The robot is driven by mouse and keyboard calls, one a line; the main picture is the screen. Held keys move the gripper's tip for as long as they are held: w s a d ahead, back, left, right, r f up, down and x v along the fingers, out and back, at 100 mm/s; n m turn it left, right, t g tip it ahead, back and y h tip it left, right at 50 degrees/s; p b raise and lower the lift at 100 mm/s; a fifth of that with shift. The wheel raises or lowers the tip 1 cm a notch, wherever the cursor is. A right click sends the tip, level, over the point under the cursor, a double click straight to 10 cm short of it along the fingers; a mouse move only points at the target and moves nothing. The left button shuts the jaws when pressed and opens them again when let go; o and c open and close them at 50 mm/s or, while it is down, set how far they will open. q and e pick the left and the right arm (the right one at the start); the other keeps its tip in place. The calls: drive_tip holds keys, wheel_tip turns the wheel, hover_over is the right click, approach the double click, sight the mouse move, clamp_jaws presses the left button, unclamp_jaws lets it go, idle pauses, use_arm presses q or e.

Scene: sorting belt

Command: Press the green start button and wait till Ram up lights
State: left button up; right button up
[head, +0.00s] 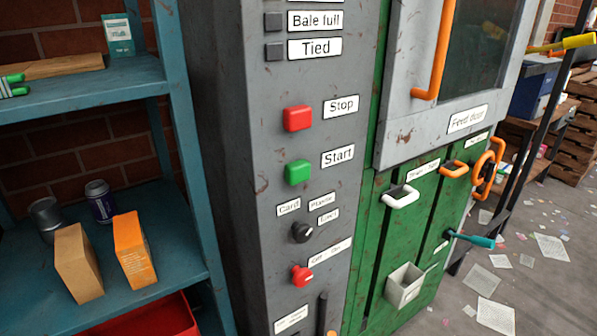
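The green start button (298,172) sits on the grey control panel (262,215), left of the label "Start" (338,156). Its face looks plain green, and nothing touches it. The red stop button (298,118) is just above it. Two dark square indicators show higher up, beside "Bale full" (314,20) and "Tied" (314,48); both look unlit. Another label is cut off by the top edge. No label reading "Ram up" is readable in view. Neither of my grippers is in view.
Below are a black selector knob (302,232) and a red switch (302,276). The green machine front has a feed door with an orange handle (433,50), and a teal-handled lever (472,239). A teal shelf (178,110) with boxes and cans stands left. Papers litter the floor.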

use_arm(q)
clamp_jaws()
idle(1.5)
